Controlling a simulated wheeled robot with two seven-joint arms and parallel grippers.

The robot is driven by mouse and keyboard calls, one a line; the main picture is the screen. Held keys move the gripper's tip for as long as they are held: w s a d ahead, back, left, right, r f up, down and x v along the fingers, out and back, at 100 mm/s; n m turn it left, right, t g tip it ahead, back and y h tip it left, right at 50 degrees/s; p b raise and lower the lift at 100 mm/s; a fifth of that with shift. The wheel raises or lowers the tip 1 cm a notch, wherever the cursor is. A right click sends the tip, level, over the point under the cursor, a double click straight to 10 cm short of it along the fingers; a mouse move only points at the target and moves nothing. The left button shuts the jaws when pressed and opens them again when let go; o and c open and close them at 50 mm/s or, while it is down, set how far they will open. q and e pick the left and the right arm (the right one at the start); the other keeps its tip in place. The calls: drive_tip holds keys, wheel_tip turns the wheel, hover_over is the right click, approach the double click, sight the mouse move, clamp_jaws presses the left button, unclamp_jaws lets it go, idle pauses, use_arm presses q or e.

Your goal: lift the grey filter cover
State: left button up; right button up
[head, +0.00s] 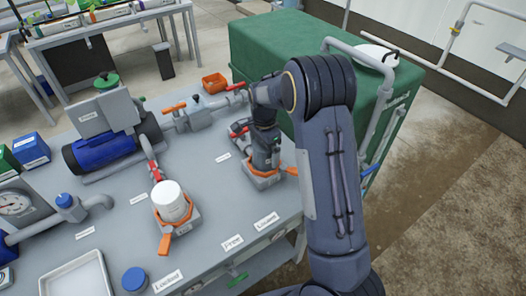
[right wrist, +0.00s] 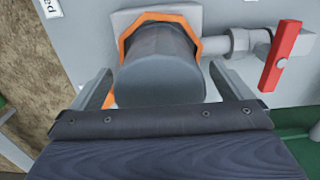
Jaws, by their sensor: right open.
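The grey filter cover (right wrist: 160,82) is a dark grey cylinder with an orange collar (right wrist: 193,42) around its base, seen in the right wrist view. In the head view the grey cover (head: 264,157) stands upright on the bench, partly hidden by my right gripper above it. My right gripper (right wrist: 162,72) is open, with one finger on each side of the cover. Small gaps seem to show beside the fingers; contact cannot be told. An orange handle (head: 290,171) sticks out to the right at the base. My left gripper is not in view.
A white filter cover (head: 171,201) with an orange collar stands left on the bench. A red valve handle (right wrist: 283,55) is close beside the grey cover. Bench labels lie in front.

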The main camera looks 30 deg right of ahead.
wheel_tip(320, 180, down, 2)
drive_tip(key=shift+f, duration=0.1)
drive_tip(key=c, duration=1.1)
wheel_tip(320, 180, up, 11)
drive_tip(key=shift+r, duration=0.1)
drive_tip(key=shift+c, duration=0.2)
drive_tip(key=shift+r+p, duration=0.3)
drive_tip(key=shift+p, duration=0.15)
drive_tip(key=shift+f, duration=0.15)
